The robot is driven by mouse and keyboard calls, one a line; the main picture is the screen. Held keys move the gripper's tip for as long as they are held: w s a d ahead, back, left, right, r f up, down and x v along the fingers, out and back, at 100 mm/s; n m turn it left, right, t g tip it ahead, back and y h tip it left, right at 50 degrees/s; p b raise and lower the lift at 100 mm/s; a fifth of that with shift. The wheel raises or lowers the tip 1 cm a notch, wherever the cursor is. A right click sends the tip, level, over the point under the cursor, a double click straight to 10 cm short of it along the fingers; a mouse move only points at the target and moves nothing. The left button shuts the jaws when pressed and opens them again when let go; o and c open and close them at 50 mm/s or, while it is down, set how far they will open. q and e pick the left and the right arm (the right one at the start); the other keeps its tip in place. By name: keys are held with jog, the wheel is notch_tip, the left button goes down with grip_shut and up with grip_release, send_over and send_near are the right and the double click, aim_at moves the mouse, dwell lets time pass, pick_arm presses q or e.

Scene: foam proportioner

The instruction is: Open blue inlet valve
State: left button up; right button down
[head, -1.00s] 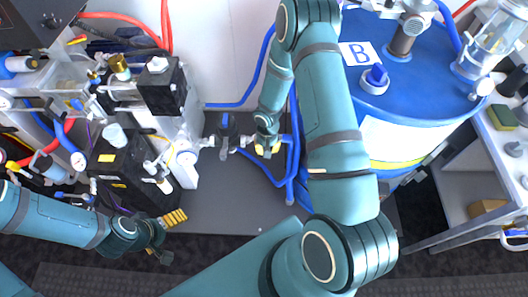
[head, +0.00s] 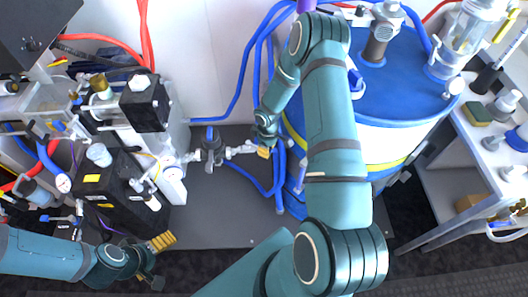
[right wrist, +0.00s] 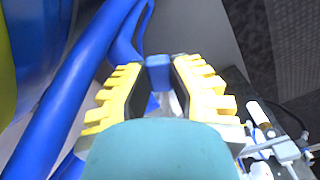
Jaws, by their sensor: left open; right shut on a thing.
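A blue valve handle (right wrist: 158,72) stands between the yellow-padded fingers of my right gripper (right wrist: 158,64) in the right wrist view, and the gripper is shut on it. In the head view my right gripper (head: 265,150) is at the right end of the metal pipe run, left of the blue drum. The part it holds is mostly hidden there by the fingers and wrist. A second blue-handled valve (head: 211,148) sits on the same pipe, left of my right gripper. My left gripper (head: 156,262) is open and empty at the lower left, near the black box's front corner.
Blue hoses (head: 240,85) run close to my right gripper. A black box (head: 115,190) and fittings crowd the left. A side table (head: 440,160) stands at right. Grey floor (head: 215,215) below the pipe is clear.

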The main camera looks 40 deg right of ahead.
jog(key=shift+w+d+f+n, duration=0.1)
jog(key=shift+w+d+n, duration=0.2)
jog(key=shift+n, duration=0.35)
jog(key=shift+w+d+n, duration=0.1)
jog(key=shift+d+n, duration=0.3)
jog(key=shift+n, duration=0.25)
jog(key=c, duration=0.8)
grip_release()
jog(key=shift+w, duration=0.1)
notch_tip(320, 180, up, 12)
jog(key=shift+r, duration=0.1)
